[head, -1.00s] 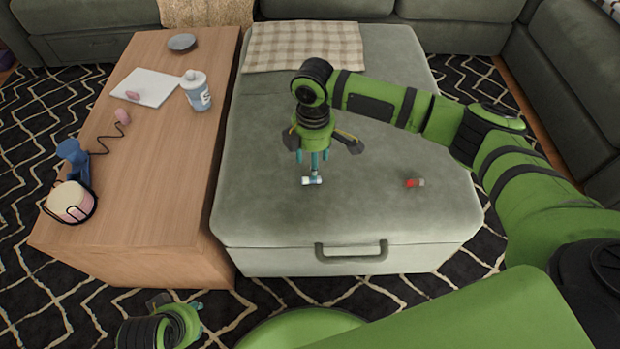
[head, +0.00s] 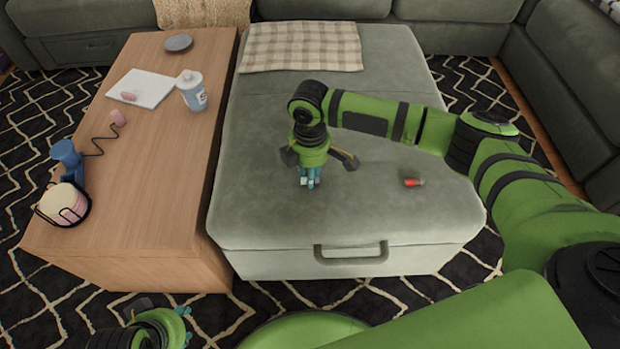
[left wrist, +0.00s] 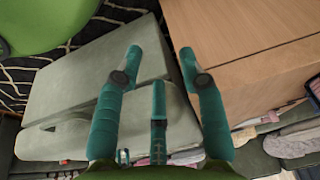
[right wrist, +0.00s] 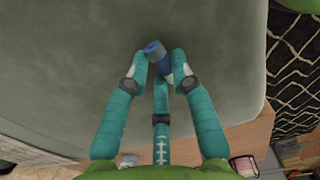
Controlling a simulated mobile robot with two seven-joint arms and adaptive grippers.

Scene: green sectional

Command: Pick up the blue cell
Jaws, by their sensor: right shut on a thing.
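The blue cell (right wrist: 156,50) is a small blue cylinder with a pale end, between the fingertips of my right gripper (right wrist: 161,62) in the right wrist view. That gripper is shut on it. In the head view, my right gripper (head: 310,180) points down at the grey-green ottoman (head: 255,200), and its fingers hide most of the cell. I cannot tell whether the cell still touches the cushion. My left gripper (left wrist: 161,56) is open and empty in the left wrist view. In the head view it is low at the left, beside the ottoman and table.
A red cell (head: 414,182) lies on the ottoman to the right. A checked cloth (head: 300,46) covers its back.

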